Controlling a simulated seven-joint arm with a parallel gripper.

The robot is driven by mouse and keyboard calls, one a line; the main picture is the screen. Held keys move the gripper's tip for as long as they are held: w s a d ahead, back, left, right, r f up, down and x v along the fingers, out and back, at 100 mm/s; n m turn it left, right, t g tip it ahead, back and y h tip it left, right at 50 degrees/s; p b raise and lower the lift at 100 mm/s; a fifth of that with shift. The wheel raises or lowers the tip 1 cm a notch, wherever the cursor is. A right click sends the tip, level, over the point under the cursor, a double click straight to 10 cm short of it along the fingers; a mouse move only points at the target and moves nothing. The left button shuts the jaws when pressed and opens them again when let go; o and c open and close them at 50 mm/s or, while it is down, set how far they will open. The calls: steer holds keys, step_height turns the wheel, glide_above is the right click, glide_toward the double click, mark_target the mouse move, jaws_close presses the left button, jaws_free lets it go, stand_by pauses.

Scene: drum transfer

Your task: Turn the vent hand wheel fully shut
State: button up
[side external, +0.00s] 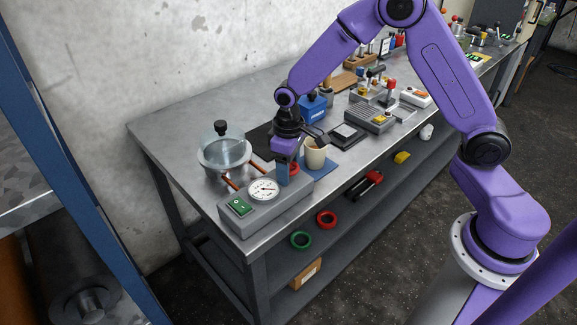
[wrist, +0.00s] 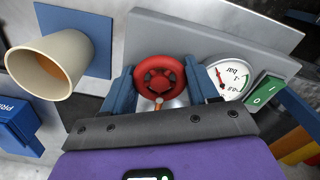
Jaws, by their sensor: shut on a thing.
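The red vent hand wheel (wrist: 158,80) sits on the grey control box (wrist: 205,40) in the wrist view. My gripper (wrist: 160,88) has one blue finger on each side of the wheel and is shut on it. In the side external view my gripper (side external: 284,172) points down at the box (side external: 280,205), and a little of the red wheel (side external: 294,168) shows behind the fingers. A pressure gauge (side external: 264,190) and a green switch (side external: 240,207) are on the same box. How far the wheel is turned cannot be told.
A beige cup (side external: 315,155) stands on a blue mat (side external: 322,170) close beside my gripper. A glass bowl vessel with a black knob (side external: 221,127) is to the left, with copper pipes towards the box. Trays and tools crowd the bench further back.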

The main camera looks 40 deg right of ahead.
steer(key=shift+m, duration=1.2)
steer(key=o, duration=0.8)
